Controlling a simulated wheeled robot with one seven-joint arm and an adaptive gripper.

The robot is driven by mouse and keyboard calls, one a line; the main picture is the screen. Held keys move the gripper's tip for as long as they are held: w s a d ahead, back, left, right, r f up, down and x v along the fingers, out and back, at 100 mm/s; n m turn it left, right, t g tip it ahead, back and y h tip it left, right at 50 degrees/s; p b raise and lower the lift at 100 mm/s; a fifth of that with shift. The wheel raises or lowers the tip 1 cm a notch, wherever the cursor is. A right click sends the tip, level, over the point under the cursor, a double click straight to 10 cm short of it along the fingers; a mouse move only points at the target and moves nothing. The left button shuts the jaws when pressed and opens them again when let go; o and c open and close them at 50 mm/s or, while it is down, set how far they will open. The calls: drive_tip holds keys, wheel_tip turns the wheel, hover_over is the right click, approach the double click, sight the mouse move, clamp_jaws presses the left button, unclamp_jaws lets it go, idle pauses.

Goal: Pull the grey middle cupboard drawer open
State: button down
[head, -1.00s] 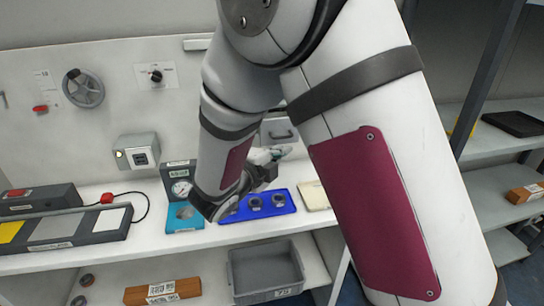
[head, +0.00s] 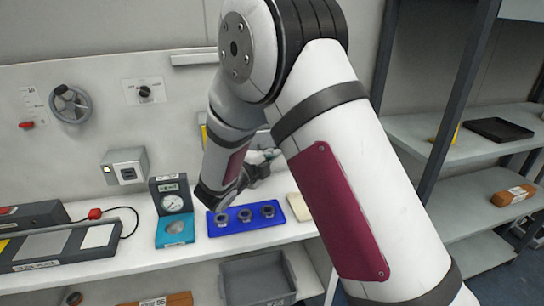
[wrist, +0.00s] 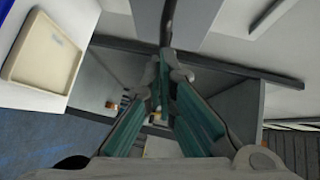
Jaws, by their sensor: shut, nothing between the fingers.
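The grey cupboard drawer cannot be made out clearly now. In the head view my arm covers the wall area where a grey front with a dark handle showed earlier. My gripper (head: 266,157) is partly hidden behind my forearm, above the back of the white bench (head: 140,255). In the wrist view my gripper (wrist: 167,68) has its teal fingers converging, tips together, with nothing seen held. A dark bar crosses the view close to the tips; I cannot tell whether they touch it. Grey panels lie beyond, and I cannot tell whether they are the drawer.
A blue tray (head: 245,226) with round parts and a teal gauge stand (head: 175,228) are on the bench. A cream tray (head: 300,207) lies to the right; it also shows in the wrist view (wrist: 43,52). A grey bin (head: 258,278) sits below. Shelving stands right.

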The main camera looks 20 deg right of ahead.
drive_tip(key=shift+w+f+b, duration=0.1)
drive_tip(key=shift+w+b, duration=0.35)
drive_tip(key=shift+w, duration=0.4)
